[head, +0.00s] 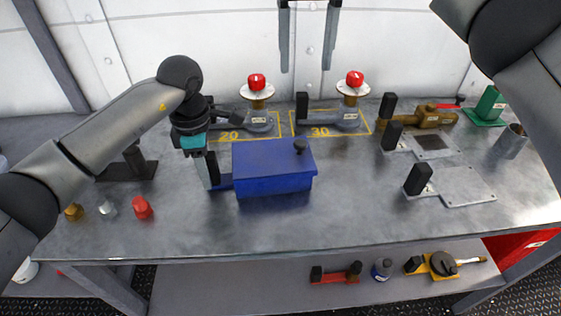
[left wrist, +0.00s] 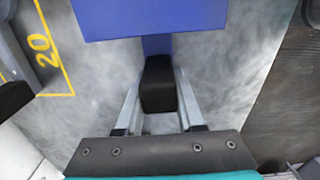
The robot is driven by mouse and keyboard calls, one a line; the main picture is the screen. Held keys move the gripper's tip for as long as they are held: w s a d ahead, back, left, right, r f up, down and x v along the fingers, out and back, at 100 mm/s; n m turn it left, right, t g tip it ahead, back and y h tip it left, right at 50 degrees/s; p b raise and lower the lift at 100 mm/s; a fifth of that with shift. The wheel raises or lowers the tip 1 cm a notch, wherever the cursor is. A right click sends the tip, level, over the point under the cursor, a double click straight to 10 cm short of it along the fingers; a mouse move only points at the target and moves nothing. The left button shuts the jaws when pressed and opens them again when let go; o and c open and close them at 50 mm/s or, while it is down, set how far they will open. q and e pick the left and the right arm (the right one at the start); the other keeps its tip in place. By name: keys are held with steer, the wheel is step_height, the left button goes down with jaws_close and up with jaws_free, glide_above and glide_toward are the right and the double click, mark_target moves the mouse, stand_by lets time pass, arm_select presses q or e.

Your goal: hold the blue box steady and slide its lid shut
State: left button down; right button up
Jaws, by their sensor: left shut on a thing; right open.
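The blue box (head: 273,186) stands on the metal bench, left of centre. Its blue lid (head: 262,156) lies on top, with a black knob (head: 300,145) near the right end. I cannot tell whether the lid leaves a gap. My left gripper (head: 213,184) is at the box's left side, shut on a black grip (left wrist: 159,85) at the end of a blue bar (left wrist: 157,45) that juts from the box. The fingers hide part of this grip. My right gripper (head: 306,70) hangs open and empty above the back of the bench, higher than the knob.
Behind the box lie grey tools in yellow outlines marked 20 and 30, near two red-topped buttons (head: 257,83) (head: 354,80). Small coloured pieces (head: 141,207) stand left. The bench front is clear.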

stand_by(0.3)
arm_select(q)
steer(key=shift+c, duration=2.2)
jaws_free()
